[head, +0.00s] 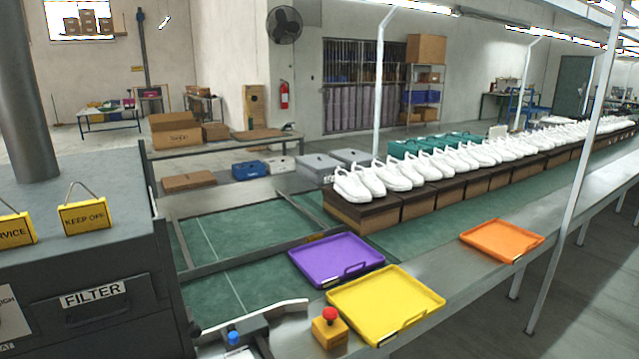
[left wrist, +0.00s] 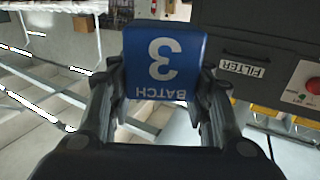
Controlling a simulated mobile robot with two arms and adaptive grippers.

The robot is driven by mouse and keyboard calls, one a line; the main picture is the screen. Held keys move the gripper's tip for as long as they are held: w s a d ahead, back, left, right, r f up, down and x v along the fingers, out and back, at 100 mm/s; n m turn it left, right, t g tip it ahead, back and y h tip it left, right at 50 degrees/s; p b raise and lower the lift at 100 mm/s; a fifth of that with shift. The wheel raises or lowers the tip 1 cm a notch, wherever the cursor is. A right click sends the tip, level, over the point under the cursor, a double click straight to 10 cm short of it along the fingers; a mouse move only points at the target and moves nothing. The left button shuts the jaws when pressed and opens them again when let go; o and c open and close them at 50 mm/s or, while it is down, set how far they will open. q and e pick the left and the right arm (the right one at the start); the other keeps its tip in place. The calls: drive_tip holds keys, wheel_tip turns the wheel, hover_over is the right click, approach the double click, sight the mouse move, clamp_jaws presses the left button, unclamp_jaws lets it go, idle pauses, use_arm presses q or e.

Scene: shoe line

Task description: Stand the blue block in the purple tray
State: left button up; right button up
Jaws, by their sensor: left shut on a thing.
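The blue block (left wrist: 165,45) shows in the left wrist view, with "BATCH" and "3" in white, upside down in the picture. My left gripper (left wrist: 160,88) is shut on it, one finger on each side. The purple tray (head: 334,258) lies flat in the middle of the head view, on the line, and its visible floor is empty. Neither gripper shows in the head view, and my right gripper is in no view.
A yellow tray (head: 386,304) lies close in front of the purple tray, and an orange tray (head: 502,240) is to the right. Shoe boxes (head: 366,212) topped with white shoes stand behind. A red-topped yellow button box (head: 329,328) is at the front. A grey filter cabinet (head: 90,270) fills the left.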

use_arm(q)
drive_tip(key=d+r, duration=0.1)
drive_tip(key=s+d+r+h, duration=0.1)
drive_tip(key=r, duration=0.1)
drive_tip(key=s+d+r+m+h, duration=0.1)
drive_tip(key=shift+s+r, duration=0.2)
drive_tip(key=shift+r, duration=0.15)
drive_tip(key=shift+w+d+h, duration=0.1)
drive_tip(key=shift+h, duration=0.2)
drive_tip(key=w+d+r+m+g+h, duration=0.3)
drive_tip(key=d+m+g+h, duration=0.3)
drive_tip(key=h, duration=0.7)
drive_tip(key=w+d+m, duration=0.1)
drive_tip(key=d+m, duration=0.1)
drive_tip(key=m, duration=0.2)
drive_tip(key=shift+d+m+g+h, duration=0.2)
drive_tip(key=shift+m+g+h, duration=0.1)
drive_tip(key=shift+g+h, duration=0.1)
drive_tip(key=shift+w, duration=0.2)
